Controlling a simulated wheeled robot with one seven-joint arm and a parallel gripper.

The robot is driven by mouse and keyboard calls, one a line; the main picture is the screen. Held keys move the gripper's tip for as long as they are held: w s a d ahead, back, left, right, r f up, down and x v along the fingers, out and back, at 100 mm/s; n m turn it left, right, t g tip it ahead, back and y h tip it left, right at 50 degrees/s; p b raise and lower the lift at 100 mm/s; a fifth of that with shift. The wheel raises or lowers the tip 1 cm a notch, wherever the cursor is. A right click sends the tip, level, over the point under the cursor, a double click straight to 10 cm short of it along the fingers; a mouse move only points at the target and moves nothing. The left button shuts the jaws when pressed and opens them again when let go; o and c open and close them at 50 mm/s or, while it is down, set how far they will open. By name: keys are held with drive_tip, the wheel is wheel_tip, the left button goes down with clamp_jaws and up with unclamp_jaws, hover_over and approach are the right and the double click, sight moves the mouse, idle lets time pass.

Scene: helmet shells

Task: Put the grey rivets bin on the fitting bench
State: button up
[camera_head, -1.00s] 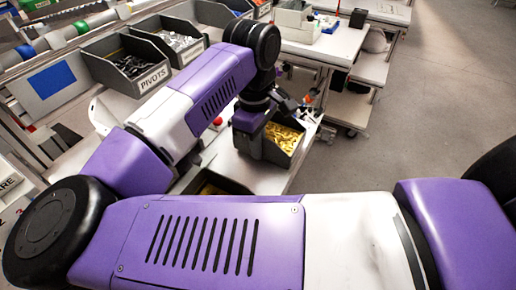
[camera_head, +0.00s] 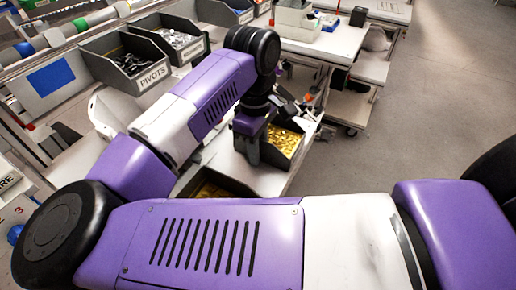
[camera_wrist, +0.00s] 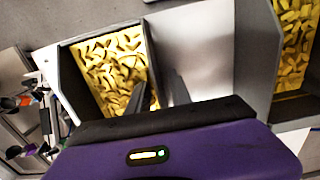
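A grey open bin (camera_head: 296,152) full of yellow pieces stands on a pale work surface (camera_head: 262,182), below my gripper. In the wrist view the same bin (camera_wrist: 72,84) lies left of centre, its contents plainly visible. My gripper (camera_wrist: 147,97) is low at the bin's near right wall, dark fingertips close to that wall; I cannot tell whether they press on it. In the head view my gripper (camera_head: 250,152) points down at the bin's left side. No rivets label is readable, and I cannot identify the fitting bench for sure.
A second bin with yellow pieces (camera_wrist: 292,50) stands to the right in the wrist view. A bin labelled PIVOTS (camera_head: 128,62) and other grey bins line the rack at upper left. A white trolley (camera_head: 335,40) stands behind; grey floor is clear at right.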

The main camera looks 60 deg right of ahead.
drive_tip(key=shift+r, duration=0.15)
drive_tip(key=r, duration=0.4)
drive_tip(key=r+b, duration=0.1)
drive_tip(key=r, duration=0.7)
drive_tip(key=shift+w, duration=0.25)
